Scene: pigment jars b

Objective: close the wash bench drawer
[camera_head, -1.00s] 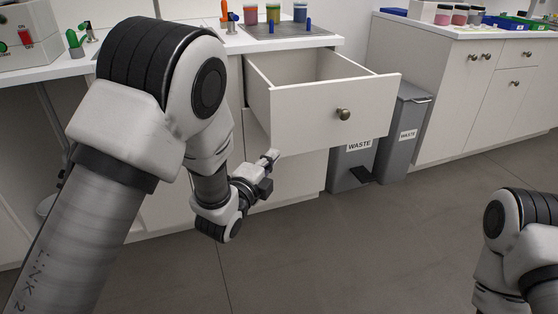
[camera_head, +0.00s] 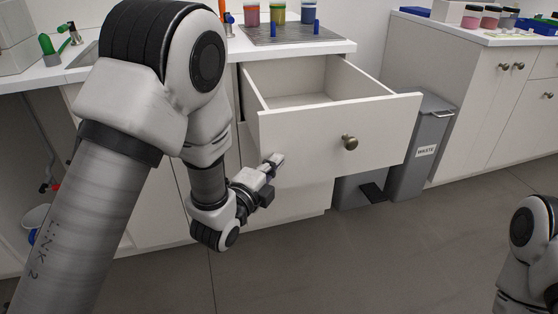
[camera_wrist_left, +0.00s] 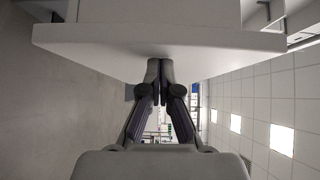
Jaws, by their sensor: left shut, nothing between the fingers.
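The wash bench drawer is pulled out, its white front (camera_head: 310,145) facing me and its inside (camera_head: 300,85) looking empty. A round metal knob (camera_head: 350,143) sits on the front. My left gripper (camera_head: 279,159) is shut and empty at the lower left part of the drawer front. In the left wrist view, its closed fingertips (camera_wrist_left: 160,64) are at the pale drawer front (camera_wrist_left: 160,45), which spans the top of the picture. I cannot tell whether they touch it. My right gripper is out of view; only part of my right arm shows at the lower right.
Grey waste bins (camera_head: 424,150) stand right of the drawer. Coloured jars (camera_head: 278,12) stand on a metal tray (camera_head: 262,36) on the bench top. Another counter (camera_head: 490,36) runs along the right. The floor (camera_head: 370,260) in front is clear.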

